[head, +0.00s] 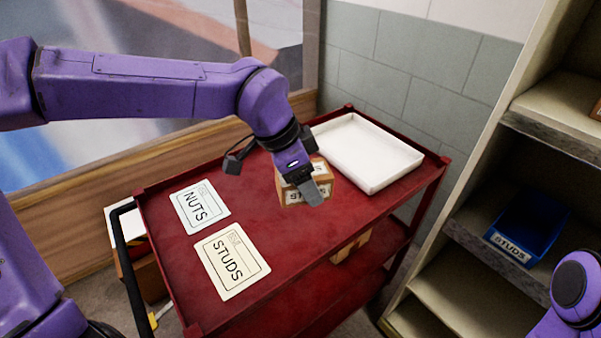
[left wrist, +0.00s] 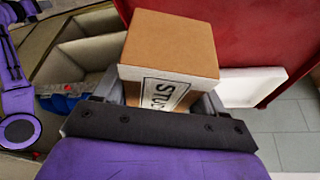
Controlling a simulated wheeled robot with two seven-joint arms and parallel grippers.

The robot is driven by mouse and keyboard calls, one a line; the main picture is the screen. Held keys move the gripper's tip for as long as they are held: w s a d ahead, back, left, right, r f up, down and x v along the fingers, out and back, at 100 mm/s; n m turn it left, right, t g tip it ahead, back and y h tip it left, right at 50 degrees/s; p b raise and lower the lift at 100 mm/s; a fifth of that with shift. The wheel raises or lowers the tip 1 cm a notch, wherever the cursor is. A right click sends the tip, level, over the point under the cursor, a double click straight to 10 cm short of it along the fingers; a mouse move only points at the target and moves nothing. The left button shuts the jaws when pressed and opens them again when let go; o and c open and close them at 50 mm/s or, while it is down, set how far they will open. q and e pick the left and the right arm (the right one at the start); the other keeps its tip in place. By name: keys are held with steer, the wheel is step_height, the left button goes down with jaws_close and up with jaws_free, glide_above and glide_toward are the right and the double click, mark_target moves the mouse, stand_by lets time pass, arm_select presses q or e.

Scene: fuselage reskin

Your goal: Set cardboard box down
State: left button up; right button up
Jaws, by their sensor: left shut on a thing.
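A cardboard box (head: 292,190) with a white label, partly hidden by my gripper, is at the right half of the red cart top. My left gripper (head: 316,187) is shut on it. In the left wrist view the box (left wrist: 172,45) sits between the fingers, its label partly reading "STU". I cannot tell whether its underside touches the cart. The red cart's top (head: 270,240) carries a NUTS card (head: 199,206) and a STUDS card (head: 231,261) at the left. My right gripper is not in view; only part of my right arm shows at the lower right.
A white tray (head: 366,152) stands at the cart's back right, close to the box. A shelf unit at the right holds a blue bin (head: 528,232) labelled STUDS. Another cardboard box (head: 351,246) is on the cart's lower shelf. The cart top between cards and box is clear.

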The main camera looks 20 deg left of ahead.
arm_select(q)
steer(key=w+a+f+p, duration=0.1)
steer(key=w+a+f, duration=0.1)
steer(key=a, duration=0.1)
steer(key=w+a+f+p, duration=0.1)
steer(key=w+a+f, duration=0.2)
steer(key=w+a+f+p, duration=0.1)
steer(key=w+a+f, duration=0.1)
steer(key=a+f, duration=0.1)
steer(key=shift+w+f+p, duration=0.15)
steer(key=shift+w+p, duration=0.15)
steer(key=shift+w, duration=0.1)
steer(key=shift+w+a+f, duration=0.15)
steer(key=shift+a+f, duration=0.1)
steer(key=shift+f, duration=0.05)
steer(key=f, duration=0.3)
steer(key=shift+w+a+f, duration=0.1)
steer(key=shift+w+f, duration=0.1)
steer(key=shift+f, duration=0.1)
steer(key=o, duration=1.4)
steer(key=shift+s, duration=0.1)
